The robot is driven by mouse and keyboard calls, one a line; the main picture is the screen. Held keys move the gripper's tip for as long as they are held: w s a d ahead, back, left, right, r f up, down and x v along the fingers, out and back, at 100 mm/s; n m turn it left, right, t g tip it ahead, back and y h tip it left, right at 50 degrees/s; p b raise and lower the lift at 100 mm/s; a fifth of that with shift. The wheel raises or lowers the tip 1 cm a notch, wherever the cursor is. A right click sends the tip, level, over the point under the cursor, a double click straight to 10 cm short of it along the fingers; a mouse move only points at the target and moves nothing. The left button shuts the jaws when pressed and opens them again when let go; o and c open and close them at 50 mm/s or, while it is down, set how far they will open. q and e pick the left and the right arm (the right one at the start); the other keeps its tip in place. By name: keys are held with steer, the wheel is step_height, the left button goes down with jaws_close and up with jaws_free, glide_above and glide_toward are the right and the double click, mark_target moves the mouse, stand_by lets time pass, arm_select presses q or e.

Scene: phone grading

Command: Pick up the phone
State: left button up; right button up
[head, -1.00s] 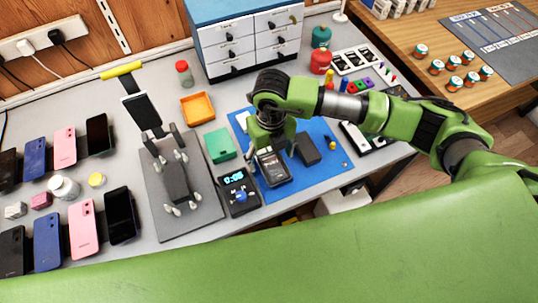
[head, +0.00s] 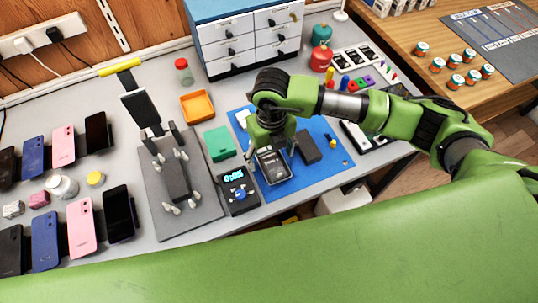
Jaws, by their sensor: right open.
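Several phones stand in two rows at the left: in the back row a blue one (head: 34,158), a pink one (head: 63,147) and a black one (head: 97,133); in the front row a blue one (head: 45,243), a pink one (head: 81,228) and a black one (head: 118,213). A dark phone-like device (head: 273,166) lies on the blue mat (head: 306,184). My right gripper (head: 272,148) points down at the far end of this device, open; its fingertips are partly hidden, so contact is unclear. My left gripper is not in view.
A fixture with an upright screen (head: 141,109) stands left of a timer box (head: 238,190) reading 0:05. A dark block (head: 307,147) lies right of the gripper. An orange tray (head: 197,106), a green box (head: 220,143) and a drawer cabinet (head: 227,47) are behind.

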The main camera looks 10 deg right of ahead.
steer(key=c, duration=1.2)
steer(key=shift+c, duration=0.2)
steer(key=shift+r, duration=0.15)
